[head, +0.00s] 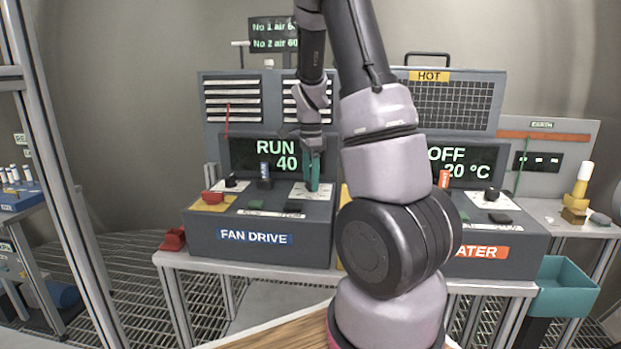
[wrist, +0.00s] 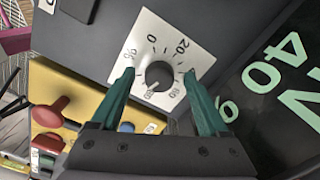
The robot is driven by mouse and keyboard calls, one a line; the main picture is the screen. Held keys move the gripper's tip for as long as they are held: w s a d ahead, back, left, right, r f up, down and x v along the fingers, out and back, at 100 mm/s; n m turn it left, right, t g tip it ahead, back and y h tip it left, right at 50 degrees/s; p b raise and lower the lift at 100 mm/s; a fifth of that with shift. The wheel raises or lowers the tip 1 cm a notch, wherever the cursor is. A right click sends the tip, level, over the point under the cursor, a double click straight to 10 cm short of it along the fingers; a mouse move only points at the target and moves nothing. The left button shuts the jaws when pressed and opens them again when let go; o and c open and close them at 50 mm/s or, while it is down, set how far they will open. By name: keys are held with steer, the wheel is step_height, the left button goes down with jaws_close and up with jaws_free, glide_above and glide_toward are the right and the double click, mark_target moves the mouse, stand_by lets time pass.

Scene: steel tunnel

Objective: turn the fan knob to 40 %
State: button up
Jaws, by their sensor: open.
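The fan knob (wrist: 159,76) is a small dark round knob on a white square dial plate (wrist: 196,60) marked 0, 20, 60, 80 and %. A pale mark shows at its lower left edge in the wrist view. My gripper (wrist: 160,82) is open, with one teal finger on each side of the knob; I cannot tell whether they touch it. The right finger covers part of the scale. In the head view my gripper (head: 312,172) points down at the white plate (head: 299,192) of the fan drive box and hides the knob. The fan display (head: 277,155) reads RUN 40.
The fan drive box (head: 200,228) also carries a red button (head: 212,197), a blue-tagged lever (head: 265,180) and another dark knob (head: 231,181). The heater box (head: 520,240) stands right, partly behind my arm. A yellow panel (wrist: 85,100) with red buttons lies beside the dial.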

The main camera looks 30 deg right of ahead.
mark_target(310, 182)
step_height(310, 182, up, 11)
stand_by(0.4)
steer(key=shift+f, duration=0.15)
steer(key=s+a+r+n+t, duration=0.2)
steer(key=s+a+r+n, duration=0.1)
steer(key=s+a+n, duration=0.1)
steer(key=s+a+r+n+t+y, duration=0.1)
steer(key=s+a+r+n, duration=0.3)
steer(key=s, duration=0.5)
steer(key=s+a+r+n+t+y, duration=0.1)
steer(key=s+a+r+n+t, duration=0.3)
steer(key=s+n, duration=0.3)
steer(key=shift+a+r, duration=0.2)
steer(key=shift+a, duration=0.4)
